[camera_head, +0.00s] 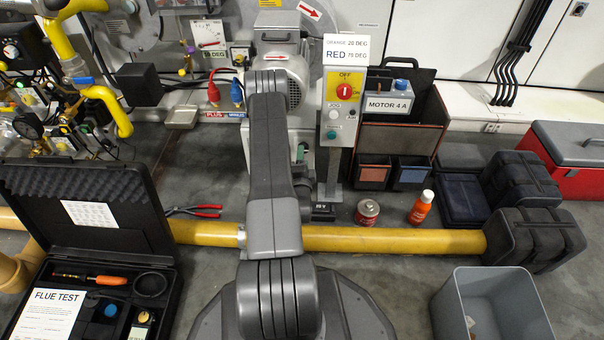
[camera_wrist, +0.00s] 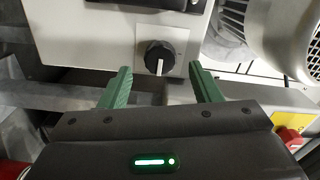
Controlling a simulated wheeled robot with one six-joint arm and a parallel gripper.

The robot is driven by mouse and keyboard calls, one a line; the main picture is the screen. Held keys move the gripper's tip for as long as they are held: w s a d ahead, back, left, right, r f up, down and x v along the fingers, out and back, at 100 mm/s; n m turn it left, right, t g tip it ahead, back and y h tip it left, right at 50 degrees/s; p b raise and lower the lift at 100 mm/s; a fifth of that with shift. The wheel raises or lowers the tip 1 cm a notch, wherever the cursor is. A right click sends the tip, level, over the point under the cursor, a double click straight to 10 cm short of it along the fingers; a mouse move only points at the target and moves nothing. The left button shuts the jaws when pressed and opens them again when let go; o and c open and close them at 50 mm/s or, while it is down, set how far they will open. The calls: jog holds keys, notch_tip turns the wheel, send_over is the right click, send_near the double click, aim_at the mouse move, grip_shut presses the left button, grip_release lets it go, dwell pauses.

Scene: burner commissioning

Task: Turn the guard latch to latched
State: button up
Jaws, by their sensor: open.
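A black rotary knob (camera_wrist: 159,57) with a white pointer line sits on a pale panel (camera_wrist: 100,35) in the wrist view. The line points down in the picture. No label is readable there, so I cannot tell for sure that this is the guard latch. My gripper (camera_wrist: 159,72) is open and empty. Its two green fingers stand left and right of the knob, apart from it. In the head view my arm hides most of the gripper, and the knob does not show.
A control box (camera_head: 339,105) with a red rotary switch (camera_head: 347,92) and buttons stands right of my arm, beside a grey motor (camera_head: 282,70). A yellow pipe (camera_head: 390,240) crosses the floor. A red can (camera_head: 367,212) and an orange bottle (camera_head: 421,207) stand behind it.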

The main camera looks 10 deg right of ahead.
jog(key=s+a+p, duration=0.2)
jog(key=s, duration=0.7)
jog(key=shift+s, duration=0.3)
jog(key=w+d+b, duration=0.2)
jog(key=w+b, duration=0.1)
jog(key=w, duration=1)
jog(key=shift+w+d+b, duration=0.3)
jog(key=shift+d+b, duration=0.05)
jog(key=shift+d, duration=0.05)
